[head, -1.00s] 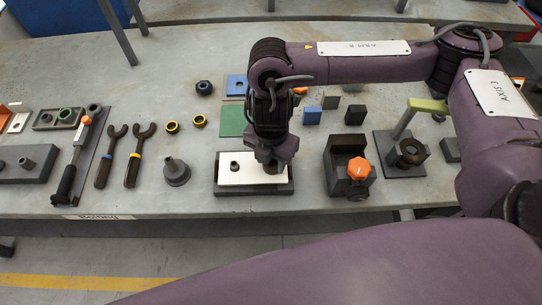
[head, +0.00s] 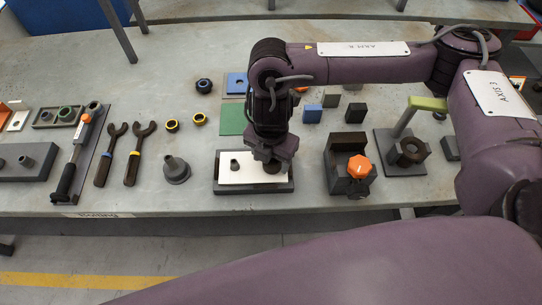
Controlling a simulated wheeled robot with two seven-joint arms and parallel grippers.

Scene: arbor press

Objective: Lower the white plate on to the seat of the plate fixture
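The white plate (head: 242,176) lies flat and level within the outline of the dark plate fixture (head: 254,190), near the front edge of the bench. A dark round post or boss (head: 234,165) shows at the plate's left part, and another dark round shape shows at its right part under my gripper. I cannot tell whether the plate touches the seat. My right gripper (head: 271,165) points down over the plate's right part. Its fingertips are small, dark and partly hidden, so its opening is unclear. My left gripper is not in view.
To the right stand a dark block with an orange knob (head: 359,167) and a press with a green handle (head: 428,104). To the left are a grey cone-footed part (head: 176,170) and two wrenches (head: 138,154). A green square (head: 231,120) lies behind the fixture.

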